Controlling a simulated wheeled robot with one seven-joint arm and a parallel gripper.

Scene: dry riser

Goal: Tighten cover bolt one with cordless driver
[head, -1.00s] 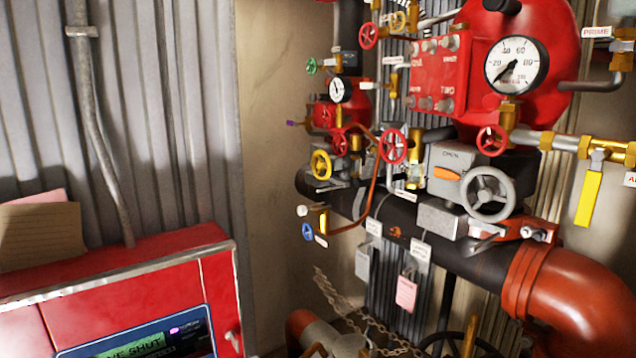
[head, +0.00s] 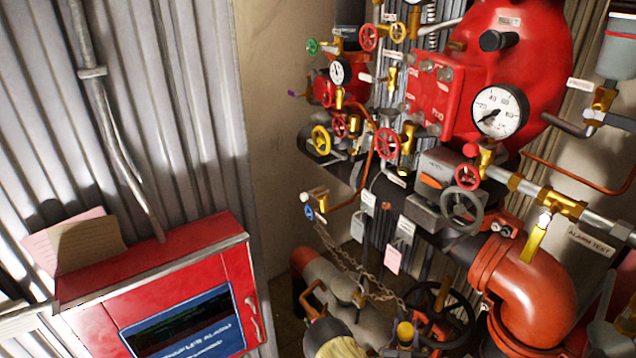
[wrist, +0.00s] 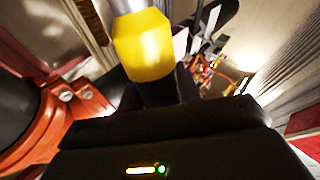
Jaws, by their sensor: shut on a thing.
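The red cover plate (head: 432,98) stands at upper centre right in the head view, with grey bolts such as the one at its top edge (head: 427,66). Its small lettering is mostly too blurred to tell which bolt is one. In the wrist view, my gripper (wrist: 160,98) is shut on what looks like the cordless driver (wrist: 145,45), with a yellow collar and a grey shaft pointing up. Its tip is cut off by the frame edge. A dark body with a green light fills the bottom of that view. No contact with a bolt shows.
A pressure gauge (head: 500,110), red handwheel (head: 387,143), grey handwheel (head: 461,208) and yellow lever (head: 536,240) crowd around the cover. A thick orange pipe (head: 535,290) bends down at right. A red cabinet (head: 235,280) stands at lower left.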

